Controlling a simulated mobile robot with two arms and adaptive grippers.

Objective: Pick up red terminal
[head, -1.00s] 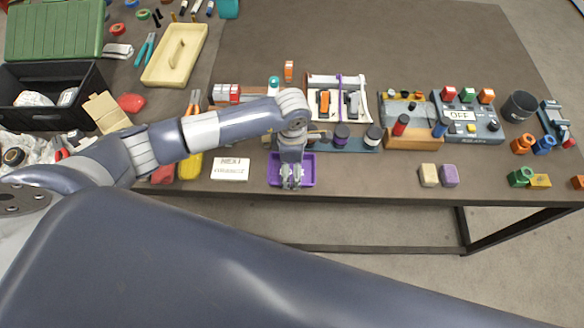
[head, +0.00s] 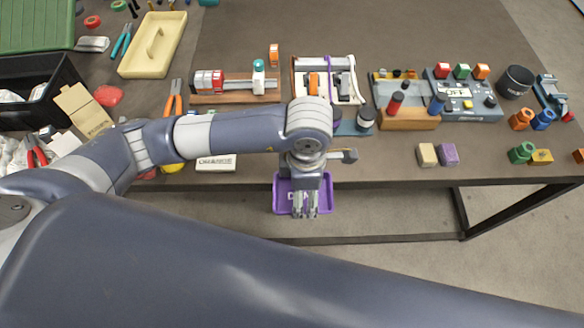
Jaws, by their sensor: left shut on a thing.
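My left gripper (head: 305,213) hangs at the table's front edge, shut, with its fingers over the near rim of a purple tray (head: 281,201). The tray reaches out past the table edge and looks raised in the grip. White lettering on its floor is partly hidden by the fingers. A red cylinder (head: 395,103), perhaps the red terminal, stands on a wooden block (head: 410,122) to the right, well away from the gripper. A blue cylinder (head: 437,103) stands at the block's other end. My right gripper is not in view.
A grey switch box (head: 466,104) with coloured buttons and a black cup (head: 515,81) stand at the right. A beige block (head: 426,154) and a purple block (head: 448,153) lie near the front edge. My left arm hides part of the table's left side.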

